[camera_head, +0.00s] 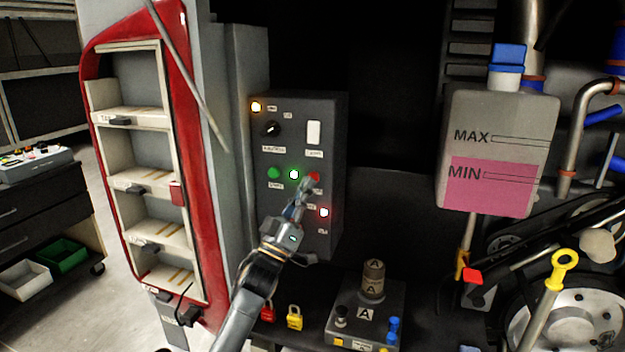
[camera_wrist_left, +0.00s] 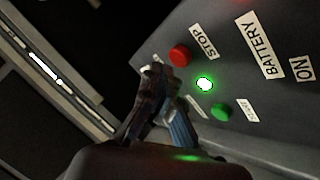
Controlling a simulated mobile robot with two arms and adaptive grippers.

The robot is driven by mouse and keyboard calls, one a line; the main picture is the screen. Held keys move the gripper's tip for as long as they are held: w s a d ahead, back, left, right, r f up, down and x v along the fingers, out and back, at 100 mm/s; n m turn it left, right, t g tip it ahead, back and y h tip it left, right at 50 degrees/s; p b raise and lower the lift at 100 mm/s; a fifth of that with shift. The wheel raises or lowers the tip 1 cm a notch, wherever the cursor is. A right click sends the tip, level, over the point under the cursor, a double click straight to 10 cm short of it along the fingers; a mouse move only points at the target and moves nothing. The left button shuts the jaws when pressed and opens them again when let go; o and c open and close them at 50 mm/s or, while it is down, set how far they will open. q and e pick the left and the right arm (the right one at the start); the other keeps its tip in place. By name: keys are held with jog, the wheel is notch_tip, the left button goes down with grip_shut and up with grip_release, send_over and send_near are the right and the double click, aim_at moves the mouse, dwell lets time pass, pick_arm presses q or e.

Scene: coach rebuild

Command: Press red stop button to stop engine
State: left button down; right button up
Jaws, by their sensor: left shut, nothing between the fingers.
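The dark control box (camera_head: 331,130) stands in the middle of the head view. The red stop button (camera_head: 315,177) is on its front, partly covered by my left gripper (camera_head: 307,184). In the left wrist view the red button (camera_wrist_left: 180,55) sits beside the STOP label (camera_wrist_left: 204,42), just past the closed fingertips (camera_wrist_left: 157,72). A small dark gap seems to show between fingertips and button; I cannot tell if they touch. A green lamp (camera_head: 294,174) is lit, and the green start button (camera_head: 273,173) is left of it. My left gripper is shut and empty. My right gripper is not in view.
A red-framed shelf (camera_head: 184,200) stands left. Padlocks (camera_head: 294,317) and a small grey unit (camera_head: 365,314) lie below. A coolant tank (camera_head: 497,150) is right.

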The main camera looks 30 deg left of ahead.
pick_arm(q)
jog(key=shift+w, duration=0.1)
dwell(0.3)
jog(key=shift+w+a+y, duration=0.1)
jog(key=shift+w+y, duration=0.2)
jog(key=shift+w, duration=0.05)
jog(key=shift+w+a+b, duration=0.15)
jog(key=shift+w+b, duration=0.25)
jog(key=shift+w, duration=0.05)
dwell(0.7)
jog(key=shift+s, duration=0.1)
jog(key=shift+s+d+p, duration=0.25)
jog(key=shift+s+p, duration=0.3)
jog(key=shift+s, duration=0.25)
jog(key=s+p, duration=0.1)
jog(key=s, duration=0.1)
jog(key=s+d+p, duration=0.1)
jog(key=s, duration=0.2)
jog(key=shift+d, duration=0.1)
